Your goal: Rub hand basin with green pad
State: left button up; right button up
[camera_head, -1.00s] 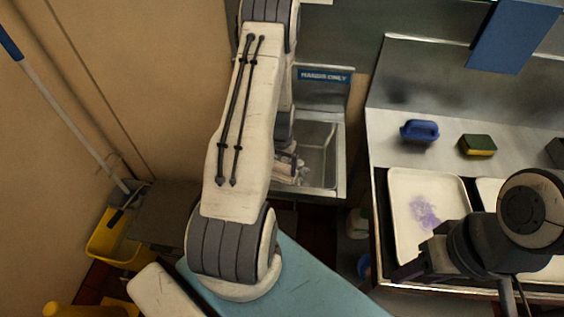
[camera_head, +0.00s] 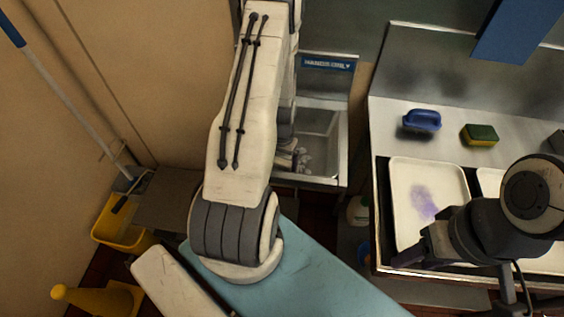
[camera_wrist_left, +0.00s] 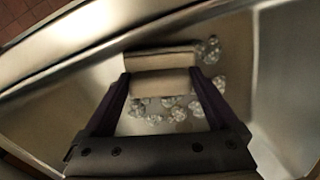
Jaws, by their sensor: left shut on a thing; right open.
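The steel hand basin (camera_head: 322,122) stands at the back centre, under a blue sign. Whitish foam clumps (camera_wrist_left: 180,114) lie on its floor. My left gripper (camera_wrist_left: 161,82) reaches down into the basin and is shut on a pale beige block, the pad (camera_wrist_left: 160,84). No green shows on the block from here. It is close to the basin floor; contact cannot be told. In the head view my left arm hides most of this gripper. My right gripper (camera_head: 408,252) is open and empty over the tray at the right.
On the steel counter lie a blue-handled brush (camera_head: 422,120) and a green and yellow sponge (camera_head: 480,134). Below them is a white tray (camera_head: 405,180) with a purple stain. A yellow bucket (camera_head: 118,228) stands at the left wall.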

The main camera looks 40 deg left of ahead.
aim_at(282, 163)
pick_arm(q)
jog(key=shift+r+p, duration=2.1)
jog(key=shift+r, duration=0.75)
jog(key=shift+r, duration=0.1)
notch_tip(282, 163, up, 3)
jog(key=p, duration=0.2)
jog(key=shift+p, duration=0.3)
